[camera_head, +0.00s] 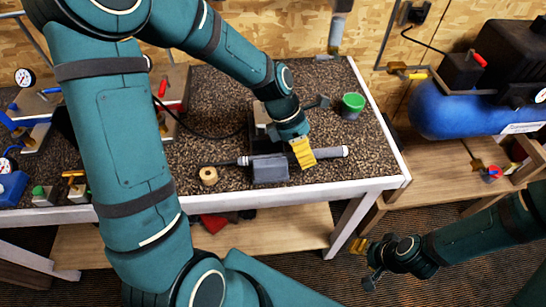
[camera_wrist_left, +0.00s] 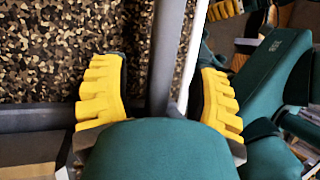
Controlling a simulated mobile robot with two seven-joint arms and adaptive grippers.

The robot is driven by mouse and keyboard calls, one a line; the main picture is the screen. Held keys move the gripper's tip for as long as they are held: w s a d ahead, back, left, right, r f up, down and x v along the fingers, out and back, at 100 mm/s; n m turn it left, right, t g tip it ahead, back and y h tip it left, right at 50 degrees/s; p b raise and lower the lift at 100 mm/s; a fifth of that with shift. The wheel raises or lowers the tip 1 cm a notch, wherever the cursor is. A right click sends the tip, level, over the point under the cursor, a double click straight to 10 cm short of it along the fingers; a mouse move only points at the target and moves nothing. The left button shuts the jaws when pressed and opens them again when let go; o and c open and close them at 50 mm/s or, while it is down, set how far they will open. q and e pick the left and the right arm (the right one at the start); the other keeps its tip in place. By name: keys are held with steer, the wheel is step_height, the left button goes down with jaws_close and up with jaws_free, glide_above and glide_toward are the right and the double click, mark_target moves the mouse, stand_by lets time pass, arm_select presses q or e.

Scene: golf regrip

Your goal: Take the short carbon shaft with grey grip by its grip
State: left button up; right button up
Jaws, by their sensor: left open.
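The short carbon shaft (camera_head: 226,163) lies across the bench front, held in a grey vise (camera_head: 270,169). Its grey grip (camera_head: 331,152) sticks out to the right of the vise, with a pale end. My left gripper (camera_head: 302,153) is at the grip near the vise, its yellow fingers hiding part of it. In the left wrist view, the gripper's yellow fingers (camera_wrist_left: 163,100) are wide apart, with the grey grip (camera_wrist_left: 164,45) between them and a gap on each side. My right gripper (camera_head: 364,262) is low at the right, away from the bench; its finger opening is unclear.
A green-topped cup (camera_head: 352,105) stands behind the grip and a tan roll (camera_head: 208,176) left of the shaft. The bench's white front edge (camera_head: 330,185) runs close below the grip. A blue compressor (camera_head: 450,108) sits at the right.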

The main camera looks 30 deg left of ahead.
arm_select(q)
jaws_close()
step_height(320, 180, up, 10)
steer(key=p, duration=0.2)
steer(key=shift+p, duration=0.4)
arm_select(e)
steer(key=r, duration=0.1)
steer(key=w+r, duration=0.1)
steer(key=shift+d+r, duration=0.1)
steer(key=shift+r, duration=0.3)
arm_select(q)
step_height(320, 180, up, 10)
steer(key=p, duration=1.1)
arm_select(e)
step_height(320, 180, up, 12)
steer(key=w, duration=0.1)
steer(key=shift+d+f+t, duration=0.15)
steer(key=shift+d+t, duration=0.15)
steer(key=shift+t, duration=0.1)
